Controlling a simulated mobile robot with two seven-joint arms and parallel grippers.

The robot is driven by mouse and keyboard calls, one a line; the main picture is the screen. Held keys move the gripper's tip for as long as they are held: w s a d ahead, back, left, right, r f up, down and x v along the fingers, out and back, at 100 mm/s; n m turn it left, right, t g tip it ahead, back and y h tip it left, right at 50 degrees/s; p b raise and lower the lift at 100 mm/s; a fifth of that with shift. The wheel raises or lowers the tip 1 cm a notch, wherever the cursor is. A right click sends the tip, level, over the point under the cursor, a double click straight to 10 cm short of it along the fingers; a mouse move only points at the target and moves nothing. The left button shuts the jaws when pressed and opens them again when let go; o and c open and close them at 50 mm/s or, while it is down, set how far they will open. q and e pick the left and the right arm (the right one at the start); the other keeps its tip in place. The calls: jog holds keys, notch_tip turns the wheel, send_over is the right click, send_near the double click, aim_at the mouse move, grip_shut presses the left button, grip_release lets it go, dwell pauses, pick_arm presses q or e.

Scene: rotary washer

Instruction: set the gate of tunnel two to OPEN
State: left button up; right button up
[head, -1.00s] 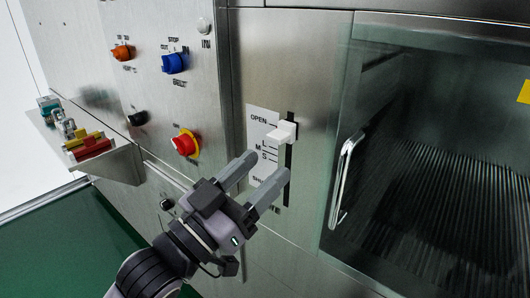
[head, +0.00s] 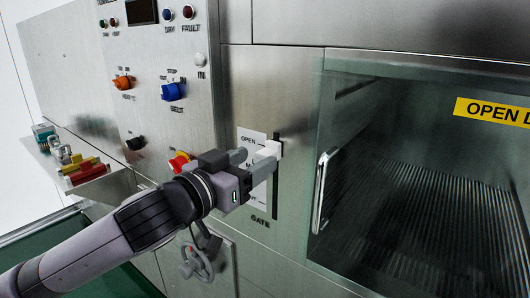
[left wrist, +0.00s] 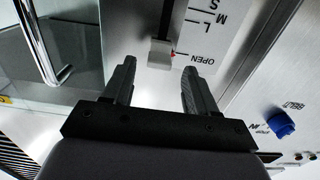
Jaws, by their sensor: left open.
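The gate slider is a white knob (head: 268,149) on a dark vertical slot beside a white scale plate (head: 244,137). In the left wrist view, my left gripper (left wrist: 158,70) has the knob ahead, between the fingertip lines; contact cannot be told. My right gripper is not in view.
A door with a bar handle (head: 322,190) is right of the slider. Left are a blue knob (head: 172,91), an orange knob (head: 123,83) and a red button (head: 179,161) partly behind my gripper. A handwheel (head: 196,262) sits below my arm. A small shelf (head: 108,189) holds several objects.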

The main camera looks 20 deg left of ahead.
aim_at(261, 156)
pick_arm(q)
jog(key=shift+p+x, duration=0.35)
jog(key=shift+x, duration=1.85)
grip_shut()
